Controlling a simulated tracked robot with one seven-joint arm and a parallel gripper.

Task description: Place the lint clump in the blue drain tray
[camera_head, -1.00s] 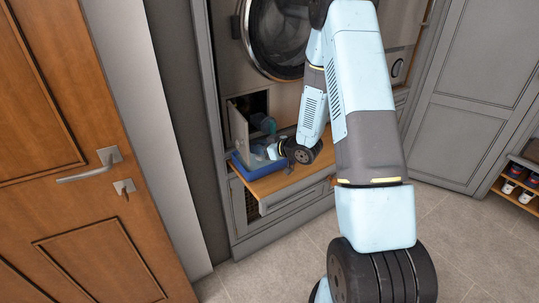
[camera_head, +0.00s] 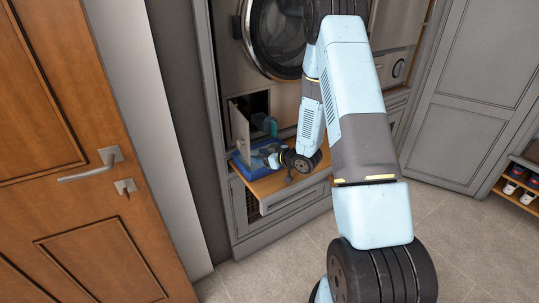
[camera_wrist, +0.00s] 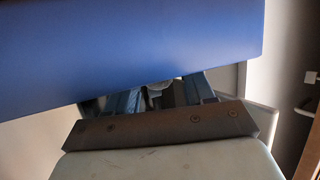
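The blue drain tray (camera_head: 243,165) sits on the wooden pull-out shelf, under the open hatch of the machine. In the wrist view a broad blue surface, apparently the tray's wall (camera_wrist: 130,45), fills the top and hides much behind it. My gripper (camera_head: 275,160) is low at the tray's right side in the head view. In the wrist view its fingers (camera_wrist: 160,98) show partly below the blue edge, spaced apart. A small pale grey patch shows between them. I cannot tell whether it is the lint clump or whether it is gripped. No lint clump is clearly visible elsewhere.
The open hatch flap (camera_head: 239,132) stands upright behind the tray, with a teal part (camera_head: 268,125) in the opening beside it. The round machine door (camera_head: 280,38) is above. The wooden shelf (camera_head: 272,187) has bare room in front. A wooden door (camera_head: 75,150) stands left.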

